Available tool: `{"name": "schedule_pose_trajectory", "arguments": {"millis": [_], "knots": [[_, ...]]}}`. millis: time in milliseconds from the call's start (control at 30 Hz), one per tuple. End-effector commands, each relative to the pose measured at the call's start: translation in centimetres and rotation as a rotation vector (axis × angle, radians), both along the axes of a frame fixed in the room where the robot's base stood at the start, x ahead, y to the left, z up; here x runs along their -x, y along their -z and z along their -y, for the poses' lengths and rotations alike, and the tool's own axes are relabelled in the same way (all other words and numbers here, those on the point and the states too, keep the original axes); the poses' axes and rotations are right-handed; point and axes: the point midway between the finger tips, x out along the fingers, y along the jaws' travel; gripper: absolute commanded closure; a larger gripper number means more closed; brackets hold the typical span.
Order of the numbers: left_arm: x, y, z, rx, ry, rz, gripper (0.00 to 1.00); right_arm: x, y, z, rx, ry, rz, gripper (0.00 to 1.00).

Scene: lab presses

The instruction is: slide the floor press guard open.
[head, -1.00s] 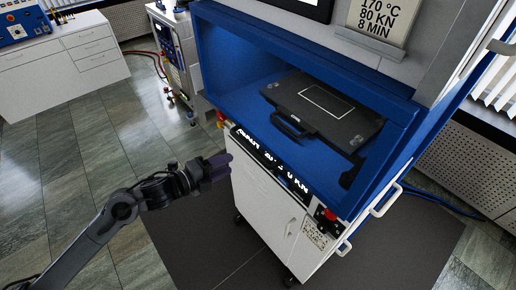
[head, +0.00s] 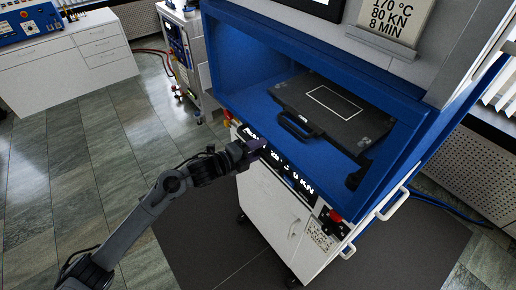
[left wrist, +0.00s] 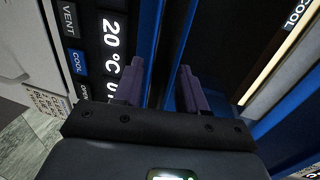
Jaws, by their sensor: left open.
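The floor press has a blue frame (head: 232,98) around a bay above a white cabinet (head: 268,215). A black plate with a handle (head: 325,105) lies in the bay. I cannot clearly make out a guard panel across the bay. A white bar handle (head: 394,204) is on the right side. My left gripper (head: 258,147) is in front of the display strip (head: 295,180), below the bay's left front edge. In the left wrist view its fingers (left wrist: 160,88) are apart and empty, with a blue edge behind them. Contact cannot be told. My right gripper is not in view.
A grey machine (head: 188,55) stands left of the press, and a white drawer bench (head: 75,55) is farther left. A red button (head: 335,216) sits at the press's right front. The tiled floor (head: 90,150) on the left is clear.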

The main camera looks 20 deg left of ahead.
Motion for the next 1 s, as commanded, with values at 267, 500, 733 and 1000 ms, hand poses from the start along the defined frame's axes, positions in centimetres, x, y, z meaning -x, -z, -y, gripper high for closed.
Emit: {"name": "schedule_pose_trajectory", "arguments": {"millis": [267,500,733,1000], "knots": [[-0.32,0.13,0.29,-0.001,0.001,0.000,0.59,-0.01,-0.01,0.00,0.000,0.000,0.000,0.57],[-0.30,0.12,0.26,0.000,0.001,-0.001,0.80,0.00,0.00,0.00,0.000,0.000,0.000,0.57],[-0.30,0.12,0.24,0.000,0.001,-0.001,1.00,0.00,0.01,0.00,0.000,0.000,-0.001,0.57],[-0.31,-0.38,0.23,-0.001,0.001,0.000,1.00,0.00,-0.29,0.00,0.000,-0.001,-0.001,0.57]]}}
